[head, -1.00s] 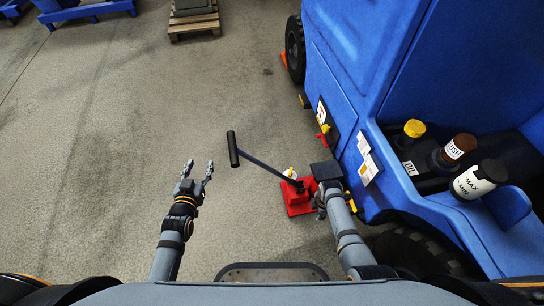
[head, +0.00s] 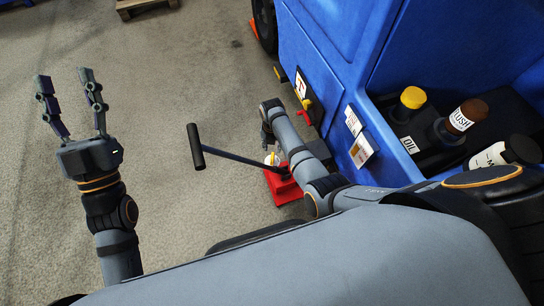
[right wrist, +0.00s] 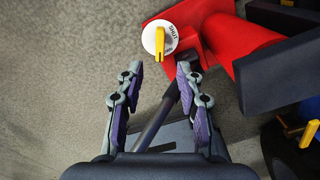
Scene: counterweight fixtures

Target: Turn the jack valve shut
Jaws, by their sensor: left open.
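The red jack (head: 284,187) stands on the floor beside the blue vehicle, and its lever ends in a black grip (head: 196,147). Its valve is a white dial (head: 271,158) with a yellow handle. In the right wrist view the white dial (right wrist: 150,39) bears the word SHUT, and the yellow handle (right wrist: 160,43) points down the picture, beside that word. My right gripper (right wrist: 160,72) is open and empty, its fingertips just short of the dial, one to each side. In the head view it is partly hidden by its arm (head: 268,130). My left gripper (head: 66,78) is open and empty over bare floor.
The jack lever slants across the space near my right gripper.

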